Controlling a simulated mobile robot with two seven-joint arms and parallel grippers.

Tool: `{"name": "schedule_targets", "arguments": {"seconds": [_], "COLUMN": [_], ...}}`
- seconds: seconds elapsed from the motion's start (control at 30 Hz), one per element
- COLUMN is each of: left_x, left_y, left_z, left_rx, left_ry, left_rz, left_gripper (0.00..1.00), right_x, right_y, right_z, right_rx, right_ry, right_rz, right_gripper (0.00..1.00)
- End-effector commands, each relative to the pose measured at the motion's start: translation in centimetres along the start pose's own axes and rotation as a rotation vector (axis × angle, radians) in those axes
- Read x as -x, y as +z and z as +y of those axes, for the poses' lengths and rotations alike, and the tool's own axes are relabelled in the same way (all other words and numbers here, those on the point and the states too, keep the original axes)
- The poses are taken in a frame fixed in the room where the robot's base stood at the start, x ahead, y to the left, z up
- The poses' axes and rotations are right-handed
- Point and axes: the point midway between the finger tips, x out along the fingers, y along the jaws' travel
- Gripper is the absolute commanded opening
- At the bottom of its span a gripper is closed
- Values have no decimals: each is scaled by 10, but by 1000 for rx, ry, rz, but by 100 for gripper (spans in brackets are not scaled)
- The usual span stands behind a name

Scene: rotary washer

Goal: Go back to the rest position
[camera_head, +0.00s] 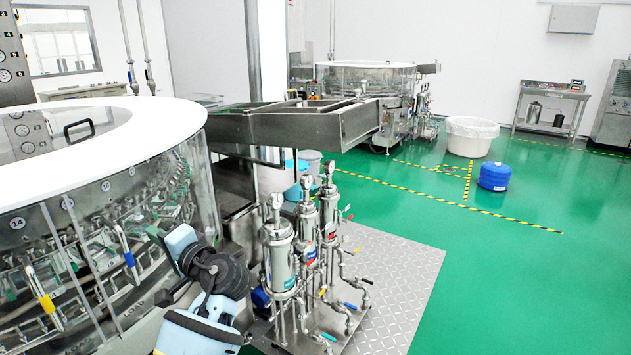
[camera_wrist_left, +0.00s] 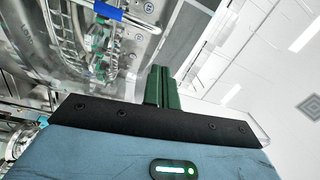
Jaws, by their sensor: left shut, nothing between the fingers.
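My left gripper (camera_head: 153,232) is in front of the glass side of the rotary washer (camera_head: 85,225), at the lower left of the head view. Its light blue body and black joint show there, and its fingers are small and hard to make out. In the left wrist view the two dark green fingers of my left gripper (camera_wrist_left: 163,88) are together with nothing between them. The washer's glass and metal parts (camera_wrist_left: 95,45) lie behind and to the left of them. I cannot tell the exact gap to the glass. My right gripper is not in view.
Steel filter housings (camera_head: 280,255) with pipes and valves stand just right of my left arm on a metal plate (camera_head: 400,275). A steel chute (camera_head: 340,122) juts out above them. Green floor (camera_head: 540,270) at the right is open, with a blue drum (camera_head: 494,177) and white tub (camera_head: 470,138).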

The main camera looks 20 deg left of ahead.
Motion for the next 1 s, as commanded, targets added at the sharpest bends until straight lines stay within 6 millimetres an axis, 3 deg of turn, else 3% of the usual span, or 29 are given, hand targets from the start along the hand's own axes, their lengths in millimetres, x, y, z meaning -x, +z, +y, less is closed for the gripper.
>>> {"name": "schedule_targets", "arguments": {"seconds": [0.13, 0.23, 0.47, 0.6, 0.7, 0.83, 1.0], "left_x": [2, 11, 66, 115, 155, 210, 279], "left_y": [0, 0, 23, 56, 89, 139, 212], "left_z": [9, 36, 151, 215, 251, 286, 306], "left_rx": [-7, -25, -49, -24, 14, 86, 222], "left_ry": [14, 65, 338, 552, 718, 944, 1235], "left_rz": [24, 99, 385, 524, 593, 643, 632], "left_gripper": [0, 0, 0, 0, 0, 0, 0], "right_x": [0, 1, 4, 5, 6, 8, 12], "right_y": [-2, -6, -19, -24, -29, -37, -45], "right_z": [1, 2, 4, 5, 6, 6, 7], "right_rx": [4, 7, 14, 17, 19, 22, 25], "right_ry": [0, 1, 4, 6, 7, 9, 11], "right_rz": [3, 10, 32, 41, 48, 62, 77], "right_gripper": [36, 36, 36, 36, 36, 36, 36]}}
